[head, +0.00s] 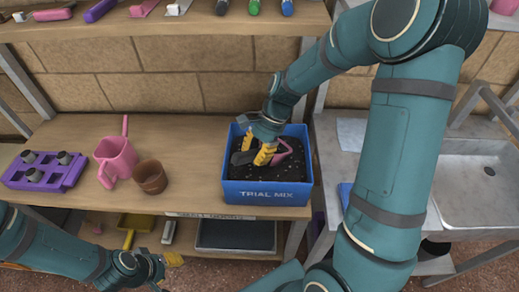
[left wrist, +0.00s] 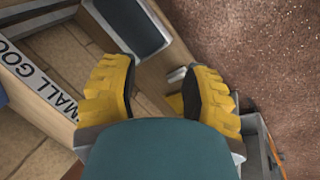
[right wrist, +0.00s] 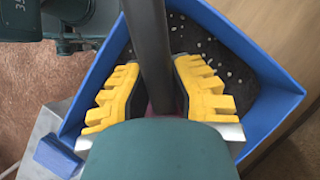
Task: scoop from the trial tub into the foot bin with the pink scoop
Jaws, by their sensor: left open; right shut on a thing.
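The blue trial tub (head: 265,196), labelled TRIAL MIX, stands on the wooden bench and holds dark mix with pale specks. My right gripper (head: 258,153) reaches down into it, shut on the pink scoop (head: 284,151), whose pink part shows beside the fingers. In the right wrist view a dark bar runs between the yellow fingers (right wrist: 158,95), over the tub (right wrist: 268,100). My left gripper (head: 170,270) is open and empty, low in front of the bench; its fingers show apart (left wrist: 160,90). I cannot make out the foot bin for certain.
A pink watering can (head: 117,160), a brown pot (head: 150,178) and a purple tray (head: 40,184) with small pots stand left of the tub. A metal sink (head: 480,185) is at right. A dark tray (head: 235,235) lies on the lower shelf. Tools lie on the upper shelf.

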